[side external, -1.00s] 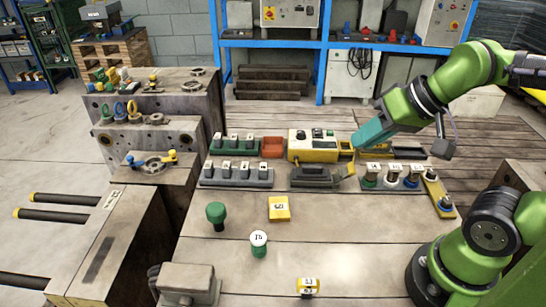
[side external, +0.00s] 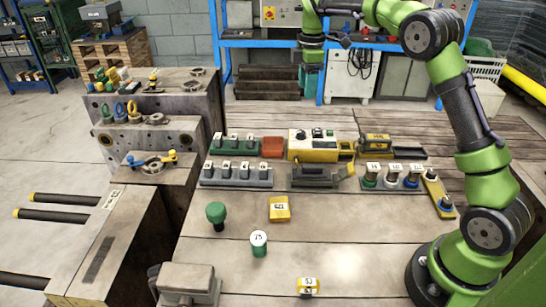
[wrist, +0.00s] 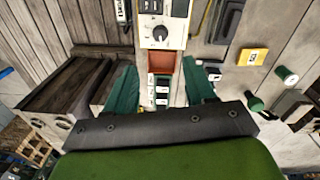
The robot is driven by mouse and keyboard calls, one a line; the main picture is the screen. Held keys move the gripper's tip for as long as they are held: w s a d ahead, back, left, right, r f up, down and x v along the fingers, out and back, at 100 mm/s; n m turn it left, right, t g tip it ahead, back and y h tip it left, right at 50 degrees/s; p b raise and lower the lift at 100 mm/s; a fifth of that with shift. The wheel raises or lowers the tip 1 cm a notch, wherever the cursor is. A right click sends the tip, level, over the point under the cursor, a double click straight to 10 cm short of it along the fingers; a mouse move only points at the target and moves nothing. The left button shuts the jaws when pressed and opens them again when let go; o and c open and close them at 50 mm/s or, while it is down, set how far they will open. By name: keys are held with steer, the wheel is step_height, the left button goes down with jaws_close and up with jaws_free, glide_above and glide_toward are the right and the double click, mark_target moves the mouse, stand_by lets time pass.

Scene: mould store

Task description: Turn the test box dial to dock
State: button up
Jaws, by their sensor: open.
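The test box (side external: 312,153) is yellow and cream and stands at the back of the bench, with dark knobs on top. In the wrist view the test box (wrist: 178,42) is at the top, cut by the frame edge. Its round dial (wrist: 160,33) shows there as a dark knob with a pale mark; I cannot read its labels. My gripper (side external: 312,88) is raised above and behind the test box in the side view, empty and apart from it. In the wrist view its teal fingers (wrist: 160,78) are spread, with the dial beyond their tips.
A red tray (side external: 272,147) stands just left of the test box, beside racks of labelled switches (side external: 235,145). A yellow-handled dark fixture (side external: 315,178) is in front. A yellow block (side external: 375,142) is to the right. The near bench holds a green knob (side external: 216,211) and a yellow block (side external: 279,208).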

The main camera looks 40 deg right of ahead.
mark_target(301, 132)
steer(key=f+n, duration=0.1)
steer(key=f, duration=0.3)
steer(key=f+n, duration=0.2)
steer(key=f, duration=0.3)
steer(key=f+n, duration=0.2)
steer(key=f, duration=0.3)
steer(key=shift+w+a+f, duration=0.1)
steer(key=shift+w+f, duration=0.15)
steer(key=shift+w, duration=0.15)
jaws_close()
